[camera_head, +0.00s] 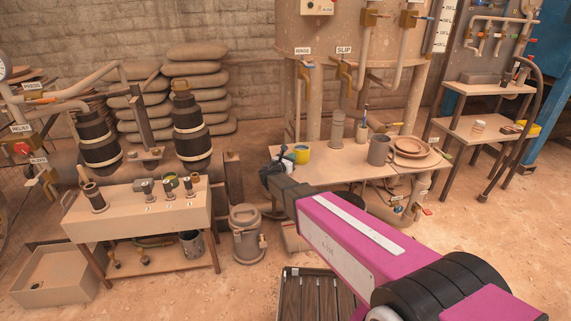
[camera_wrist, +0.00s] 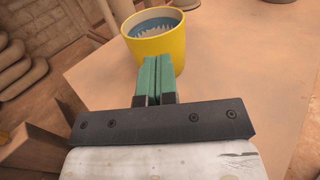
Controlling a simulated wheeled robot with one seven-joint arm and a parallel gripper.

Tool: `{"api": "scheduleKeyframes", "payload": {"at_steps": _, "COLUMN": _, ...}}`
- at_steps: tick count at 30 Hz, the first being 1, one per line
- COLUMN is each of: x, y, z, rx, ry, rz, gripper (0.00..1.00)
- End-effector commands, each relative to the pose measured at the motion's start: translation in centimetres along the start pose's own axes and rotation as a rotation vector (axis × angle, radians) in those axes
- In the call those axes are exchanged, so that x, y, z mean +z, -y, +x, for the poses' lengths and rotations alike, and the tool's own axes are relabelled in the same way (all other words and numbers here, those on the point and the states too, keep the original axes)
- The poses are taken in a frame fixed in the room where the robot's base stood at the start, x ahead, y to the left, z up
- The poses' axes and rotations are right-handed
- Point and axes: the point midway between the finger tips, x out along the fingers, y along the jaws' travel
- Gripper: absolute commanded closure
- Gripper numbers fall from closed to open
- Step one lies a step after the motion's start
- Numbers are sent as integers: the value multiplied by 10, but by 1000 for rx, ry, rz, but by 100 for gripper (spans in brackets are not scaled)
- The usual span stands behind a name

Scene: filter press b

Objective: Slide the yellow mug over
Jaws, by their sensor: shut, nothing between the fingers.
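The yellow mug (camera_head: 302,155) stands upright near the left end of a light tabletop (camera_head: 330,172) in the head view. In the wrist view the yellow mug (camera_wrist: 156,40) is just beyond my fingertips, with a blue-grey inside. My gripper (camera_head: 283,153) is at the left edge of that tabletop, to the left of the mug. In the wrist view my gripper's green fingers (camera_wrist: 156,72) are shut together with nothing between them. Their tips overlap the mug's lower wall in the picture; I cannot tell whether they touch it. No handle shows clearly.
A grey mug (camera_head: 379,150) and stacked brown plates (camera_head: 411,146) stand farther right on the same tabletop. A grey cylinder (camera_head: 337,129) and a cup with a brush (camera_head: 361,134) are at the back. The tabletop right of the yellow mug is mostly clear.

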Motion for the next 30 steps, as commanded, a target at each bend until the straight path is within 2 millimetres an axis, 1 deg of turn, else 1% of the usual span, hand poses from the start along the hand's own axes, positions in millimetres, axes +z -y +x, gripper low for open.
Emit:
{"api": "scheduleKeyframes", "payload": {"at_steps": 1, "x": 0, "y": -1, "z": 9, "rx": -1, "ry": 0, "rz": 1, "gripper": 100}}
{"api": "scheduleKeyframes", "payload": {"at_steps": 3, "x": 0, "y": -1, "z": 17, "rx": 0, "ry": -1, "rz": 1, "gripper": 100}}
{"api": "scheduleKeyframes", "payload": {"at_steps": 7, "x": 0, "y": 0, "z": 26, "rx": 0, "ry": -1, "rz": 1, "gripper": 100}}
{"api": "scheduleKeyframes", "payload": {"at_steps": 12, "x": 0, "y": 0, "z": 30, "rx": 1, "ry": -1, "rz": 1, "gripper": 100}}
{"api": "scheduleKeyframes", "payload": {"at_steps": 20, "x": 0, "y": 0, "z": 30, "rx": 1, "ry": -1, "rz": 1, "gripper": 100}}
{"api": "scheduleKeyframes", "payload": {"at_steps": 23, "x": 0, "y": 0, "z": 35, "rx": 0, "ry": -1, "rz": 1, "gripper": 100}}
{"api": "scheduleKeyframes", "payload": {"at_steps": 26, "x": 0, "y": -1, "z": 50, "rx": -1, "ry": 0, "rz": 1, "gripper": 100}}
{"api": "scheduleKeyframes", "payload": {"at_steps": 30, "x": 0, "y": -1, "z": 75, "rx": -2, "ry": 0, "rz": 1, "gripper": 100}}
